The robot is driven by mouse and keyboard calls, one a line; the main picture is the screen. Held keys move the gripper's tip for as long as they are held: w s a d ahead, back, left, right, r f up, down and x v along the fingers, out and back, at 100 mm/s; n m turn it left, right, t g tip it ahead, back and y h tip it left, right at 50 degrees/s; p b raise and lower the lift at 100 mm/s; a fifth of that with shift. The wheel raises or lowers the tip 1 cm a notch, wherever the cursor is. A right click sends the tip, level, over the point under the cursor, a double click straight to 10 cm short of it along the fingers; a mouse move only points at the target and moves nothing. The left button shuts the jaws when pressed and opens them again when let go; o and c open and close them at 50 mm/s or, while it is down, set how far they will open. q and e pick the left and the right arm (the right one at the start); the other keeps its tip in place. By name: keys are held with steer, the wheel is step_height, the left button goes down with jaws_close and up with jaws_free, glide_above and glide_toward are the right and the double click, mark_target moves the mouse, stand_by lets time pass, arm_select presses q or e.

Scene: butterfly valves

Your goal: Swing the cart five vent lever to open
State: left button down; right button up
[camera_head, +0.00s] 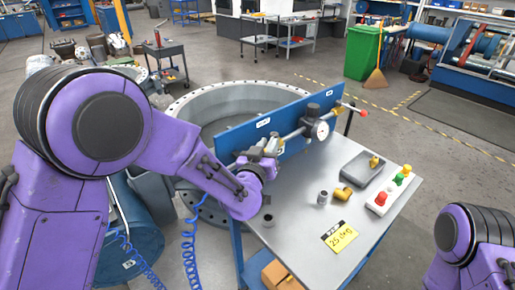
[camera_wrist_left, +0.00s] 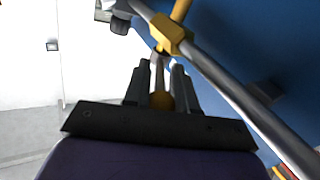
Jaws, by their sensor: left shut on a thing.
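A blue upright panel (camera_head: 291,125) stands along the back of a metal-topped cart and carries a grey pipe (camera_wrist_left: 222,76). A yellow valve body (camera_wrist_left: 172,34) sits on the pipe. My left gripper (camera_wrist_left: 165,72) is shut on this lever; in the head view the gripper (camera_head: 264,149) is at the panel's left part, partly hiding the valve. The lettering on the panel labels is too small to read. Only my right arm shows, at the lower right; its gripper is out of view.
The pipe also bears a round gauge (camera_head: 321,130) and a red-tipped lever (camera_head: 362,113). On the cart top (camera_head: 295,209) are a grey box (camera_head: 361,170), a button box (camera_head: 389,193), small fittings and a yellow note (camera_head: 340,237). A large round flange stands behind the panel.

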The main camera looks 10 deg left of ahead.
stand_by(0.4)
arm_select(q)
steer(key=c, duration=1.2)
jaws_free()
steer(key=shift+w+d, duration=0.1)
steer(key=shift+s, duration=0.45)
steer(key=s+b, duration=0.1)
steer(key=s, duration=0.2)
steer(key=s+a, duration=0.1)
steer(key=s, duration=0.2)
steer(key=s+b, duration=0.1)
steer(key=s, duration=0.2)
steer(key=shift+s+a+b, duration=0.2)
steer(key=shift+s+b, duration=0.1)
steer(key=shift+b, duration=0.05)
